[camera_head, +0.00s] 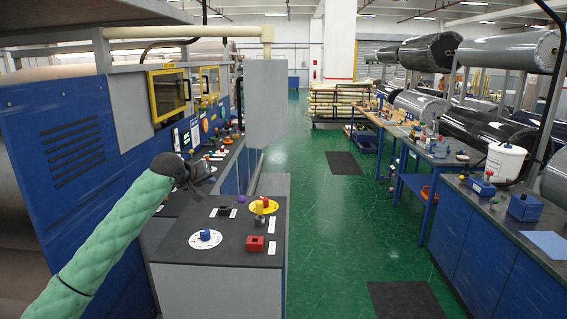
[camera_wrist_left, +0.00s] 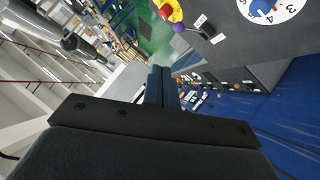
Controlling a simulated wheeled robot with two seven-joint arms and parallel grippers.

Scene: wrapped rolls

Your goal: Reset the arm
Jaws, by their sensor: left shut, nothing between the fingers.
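My left arm (camera_head: 120,235), in a green padded sleeve, comes in from the lower left of the head view. Its dark left gripper (camera_head: 203,181) is above the left edge of the grey control panel. In the left wrist view the two fingers of the left gripper (camera_wrist_left: 162,75) lie together with nothing between them. My right gripper is in neither view.
A blue machine (camera_head: 75,150) stands at left. Blue workbenches (camera_head: 490,240) with wrapped rolls line the right. The green floor (camera_head: 330,220) between is open.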

